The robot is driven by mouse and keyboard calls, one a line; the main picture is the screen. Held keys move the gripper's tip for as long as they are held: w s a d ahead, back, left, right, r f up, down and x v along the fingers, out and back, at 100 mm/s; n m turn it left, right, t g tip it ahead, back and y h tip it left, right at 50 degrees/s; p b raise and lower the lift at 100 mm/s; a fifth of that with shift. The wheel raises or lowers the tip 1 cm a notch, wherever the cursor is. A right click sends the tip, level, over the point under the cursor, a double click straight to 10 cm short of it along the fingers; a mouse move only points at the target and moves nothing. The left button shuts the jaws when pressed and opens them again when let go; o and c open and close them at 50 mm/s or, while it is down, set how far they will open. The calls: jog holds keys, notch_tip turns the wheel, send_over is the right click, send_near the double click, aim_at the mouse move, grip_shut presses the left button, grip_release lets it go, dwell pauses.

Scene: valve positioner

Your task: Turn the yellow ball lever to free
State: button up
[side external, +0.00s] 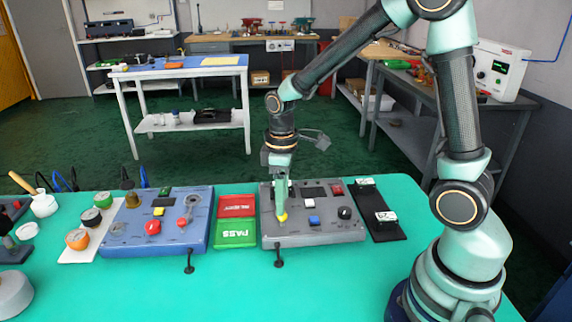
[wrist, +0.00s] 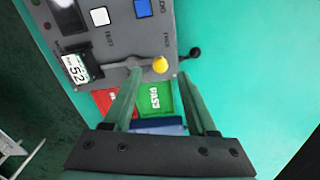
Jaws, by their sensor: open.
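The yellow ball lever (wrist: 160,64) is on the grey panel (side external: 330,236). In the wrist view its grey arm runs from a pivot on the left to the yellow ball, near the panel's edge. The ball also shows in the side view (side external: 283,217), just below my gripper (side external: 281,198). My gripper (wrist: 160,76) is open and points down over the lever. In the wrist view the ball appears between the two fingertips, and the left fingertip covers part of the lever arm. Whether a finger touches it, I cannot tell. The small labels near the lever are too blurred to read.
Red (side external: 236,206) and green PASS (side external: 235,234) trays lie left of the panel. Beyond them is a blue panel (side external: 130,232) with a red knob. A black strip (side external: 388,228) lies right. The front table is mostly clear.

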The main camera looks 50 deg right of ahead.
notch_tip(320, 180, up, 8)
jog(key=shift+r, duration=0.15)
dwell(0.4)
jog(key=s+r+m+t, duration=0.5)
jog(key=s+r+m, duration=0.1)
jog(key=s, duration=0.2)
jog(key=shift+a+t, duration=0.25)
jog(key=shift+t, duration=0.05)
